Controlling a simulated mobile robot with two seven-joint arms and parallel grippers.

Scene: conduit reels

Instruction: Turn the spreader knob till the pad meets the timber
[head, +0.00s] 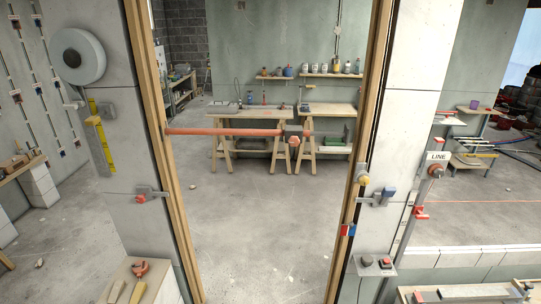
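A red spreader bar (225,132) lies across the doorway. Its left end is at the left timber post (152,120) and looks to touch it. Near its right end is a dark grey block (293,130), with a red knob (294,142) just below. A short red end piece that looks like the pad (309,133) sticks out to the right of the block. A clear gap shows between it and the right timber post (365,110). Neither gripper is in view, and nothing touches the knob.
Workbenches (240,112) stand behind the doorway. The concrete floor (255,225) inside the opening is clear. A grey control box (373,265) sits by the right post, and a bracket with a blue part (388,194) juts out above it. A red-handled tool (139,267) lies on the lower left block.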

